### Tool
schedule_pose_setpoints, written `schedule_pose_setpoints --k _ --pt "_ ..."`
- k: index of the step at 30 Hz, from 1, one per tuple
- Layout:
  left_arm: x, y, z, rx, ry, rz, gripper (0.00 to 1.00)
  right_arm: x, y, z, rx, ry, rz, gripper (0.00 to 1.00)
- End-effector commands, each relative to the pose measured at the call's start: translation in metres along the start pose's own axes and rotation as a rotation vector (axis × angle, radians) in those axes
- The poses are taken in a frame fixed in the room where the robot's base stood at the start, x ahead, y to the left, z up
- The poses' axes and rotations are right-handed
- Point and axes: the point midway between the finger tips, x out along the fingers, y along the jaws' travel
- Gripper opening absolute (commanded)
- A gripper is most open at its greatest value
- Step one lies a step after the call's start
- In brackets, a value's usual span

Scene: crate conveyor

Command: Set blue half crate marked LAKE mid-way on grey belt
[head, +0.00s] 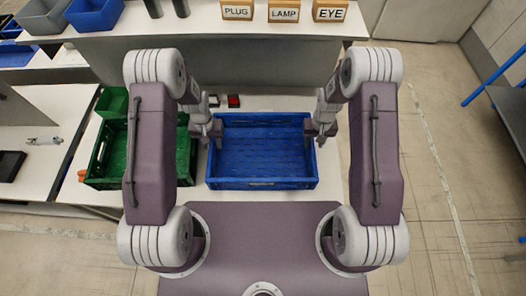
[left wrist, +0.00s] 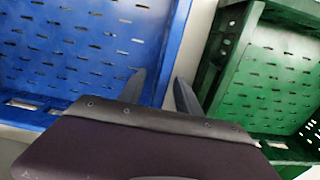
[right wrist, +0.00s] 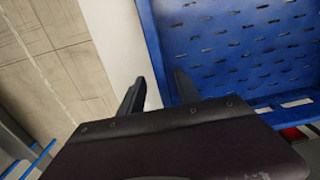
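A blue crate (head: 262,184) sits on the white table right in front of me, with its slotted floor visible and empty. I cannot read a LAKE mark on it. My left gripper (head: 214,132) is at its left wall; the left wrist view shows the fingers (left wrist: 159,78) apart, one on each side of that blue wall (left wrist: 176,35). My right gripper (head: 318,132) is at its right wall; the right wrist view shows the fingers (right wrist: 160,78) apart, at either side of that wall (right wrist: 152,40). I cannot tell whether they touch it. No grey belt is clearly identifiable.
A green crate (head: 140,184) stands close to the left of the blue one. Boxes labelled PLUG (head: 237,11), LAMP (head: 284,13) and EYE (head: 330,13) are on the back surface. A grey bin (head: 42,18) and a blue bin (head: 94,14) are at back left. Open floor lies right.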

Motion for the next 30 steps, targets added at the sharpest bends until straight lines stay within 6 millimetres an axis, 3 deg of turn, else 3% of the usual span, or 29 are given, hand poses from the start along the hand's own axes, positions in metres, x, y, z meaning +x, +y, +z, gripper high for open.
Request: schedule_pose_setpoints --k 3,9,19,20,24,30 --pt "0.021 0.0 0.001 0.0 -0.003 0.0 0.4 0.021 0.0 0.001 0.0 -0.002 0.0 0.4" --pt "0.041 0.0 0.0 0.0 -0.001 0.0 0.4 0.04 0.0 0.0 0.0 0.001 0.0 0.4" --pt "0.044 0.0 0.0 0.0 0.001 0.0 0.4 0.044 0.0 -0.001 0.0 0.001 0.0 0.4" --pt "0.044 0.0 0.0 0.0 0.001 0.0 0.37 0.044 0.0 -0.001 0.0 0.001 0.0 0.37" --pt "0.044 0.0 0.0 0.0 0.0 0.0 0.0 0.044 0.0 -0.001 0.0 0.001 0.0 0.0" --pt "0.044 0.0 0.0 0.0 0.001 0.0 0.0 0.044 0.0 -0.001 0.0 0.001 0.0 0.0"
